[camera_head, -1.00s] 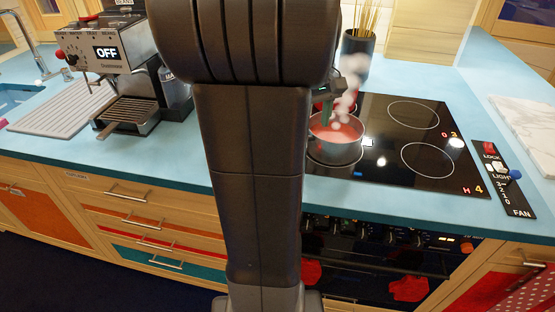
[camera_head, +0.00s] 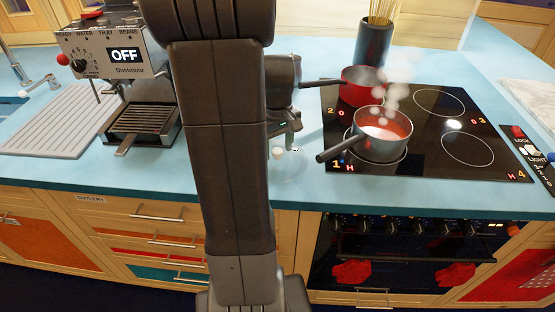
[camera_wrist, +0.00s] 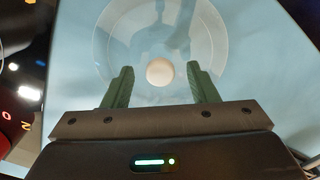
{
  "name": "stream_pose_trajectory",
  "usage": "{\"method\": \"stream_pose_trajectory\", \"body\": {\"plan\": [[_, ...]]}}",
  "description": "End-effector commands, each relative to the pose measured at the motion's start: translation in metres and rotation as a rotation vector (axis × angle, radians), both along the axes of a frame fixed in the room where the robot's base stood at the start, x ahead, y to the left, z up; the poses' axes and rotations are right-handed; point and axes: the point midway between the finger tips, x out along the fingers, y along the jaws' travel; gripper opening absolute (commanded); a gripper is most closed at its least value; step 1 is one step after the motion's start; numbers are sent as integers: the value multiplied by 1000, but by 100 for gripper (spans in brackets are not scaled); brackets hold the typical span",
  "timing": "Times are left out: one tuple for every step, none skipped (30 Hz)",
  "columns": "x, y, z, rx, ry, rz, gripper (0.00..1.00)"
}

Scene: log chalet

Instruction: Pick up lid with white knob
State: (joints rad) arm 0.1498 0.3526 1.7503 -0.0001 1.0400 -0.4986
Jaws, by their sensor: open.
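The lid is a clear glass disc (camera_head: 292,167) with a round white knob (camera_head: 277,153). It lies on the blue worktop left of the hob. In the wrist view the glass (camera_wrist: 108,45) shows as a pale ring, with the white knob (camera_wrist: 159,72) near its middle. My gripper (camera_wrist: 160,67) is open, its two green fingers on either side of the knob in that view, with gaps on both sides. In the head view my gripper (camera_head: 291,142) is beside and above the lid, partly hidden by my arm. I cannot tell the exact height between fingers and knob.
A steaming pot of red soup (camera_head: 383,130) stands on the front left ring, its handle pointing toward the lid. A red pan (camera_head: 362,88) stands behind it. A coffee machine (camera_head: 140,105) and a drainer (camera_head: 62,125) are at left. A spaghetti jar (camera_head: 374,43) is at the back.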

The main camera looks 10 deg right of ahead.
Motion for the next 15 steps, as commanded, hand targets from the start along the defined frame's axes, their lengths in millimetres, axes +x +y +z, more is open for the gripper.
{"method": "stream_pose_trajectory", "body": {"plan": [[0,0,-2,0,-1,0,53],[0,0,-2,-1,-1,0,53],[0,0,-2,0,-2,0,53],[0,0,-2,0,-2,0,53],[0,0,-2,0,-2,0,53],[0,0,-2,0,-2,0,53],[0,0,-2,0,-2,0,53],[0,0,-1,0,-2,0,47],[0,0,-1,0,-2,0,39],[0,0,-1,-1,-1,0,33],[0,0,-1,-1,-1,0,28],[0,0,-1,-1,-1,0,20],[0,0,-1,-1,-1,0,14],[0,0,-1,-1,-1,0,8],[0,0,-1,-1,-1,0,0]]}}
